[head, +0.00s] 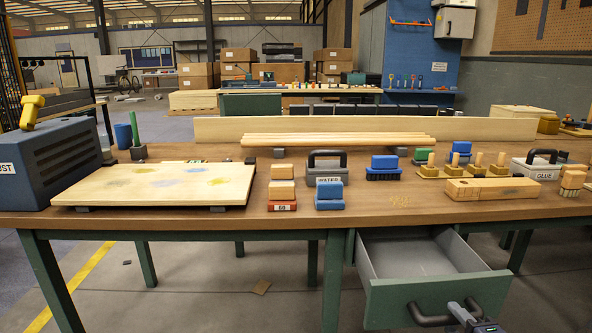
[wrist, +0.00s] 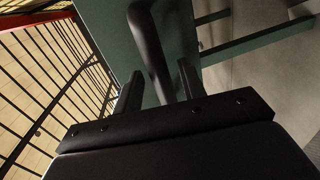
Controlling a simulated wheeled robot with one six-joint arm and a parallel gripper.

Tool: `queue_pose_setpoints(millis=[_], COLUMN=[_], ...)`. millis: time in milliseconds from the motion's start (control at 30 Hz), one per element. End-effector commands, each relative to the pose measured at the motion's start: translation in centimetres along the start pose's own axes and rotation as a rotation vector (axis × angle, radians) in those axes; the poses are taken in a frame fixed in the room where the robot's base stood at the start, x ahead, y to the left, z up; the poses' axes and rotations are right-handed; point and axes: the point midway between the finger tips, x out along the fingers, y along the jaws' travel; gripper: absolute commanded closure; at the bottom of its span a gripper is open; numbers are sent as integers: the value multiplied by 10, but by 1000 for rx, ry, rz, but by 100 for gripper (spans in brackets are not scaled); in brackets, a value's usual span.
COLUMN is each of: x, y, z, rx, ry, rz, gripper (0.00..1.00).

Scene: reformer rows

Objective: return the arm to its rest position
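My gripper (head: 466,309) is at the bottom right of the head view, at the right part of the dark drawer handle (head: 428,319). In the wrist view my gripper (wrist: 160,78) has its two fingers apart, with the handle (wrist: 150,40) running between them and gaps showing on both sides. The fingers are open and not clamped on it. The green drawer (head: 385,303) is pulled out from under the bench, and its visible inside looks empty. Most of my arm is out of the head view.
The wooden workbench (head: 380,216) spans the view above the drawer. It bears a pale board (head: 120,190), a blue block (head: 330,194), a tool marked WATER (head: 327,168), one marked GLUE (head: 537,168) and several brushes.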

Motion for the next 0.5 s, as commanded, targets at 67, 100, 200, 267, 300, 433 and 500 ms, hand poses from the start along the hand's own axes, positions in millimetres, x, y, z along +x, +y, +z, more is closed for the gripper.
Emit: queue_pose_setpoints(millis=[67, 100, 200, 267, 300, 433, 500], x=[8, 10, 15, 17, 18, 18, 18], y=[-1, -1, 0, 0, 0, 0, 0], z=[-1, -1, 0, 0, 0, 0, 0], rx=[0, 0, 1, 1, 1, 1, 1], ry=[3, 2, 1, 1, 1, 0, 0], rz=[1, 0, 1, 1, 1, 1, 1], gripper=[61, 61, 61, 61, 61, 61, 61])
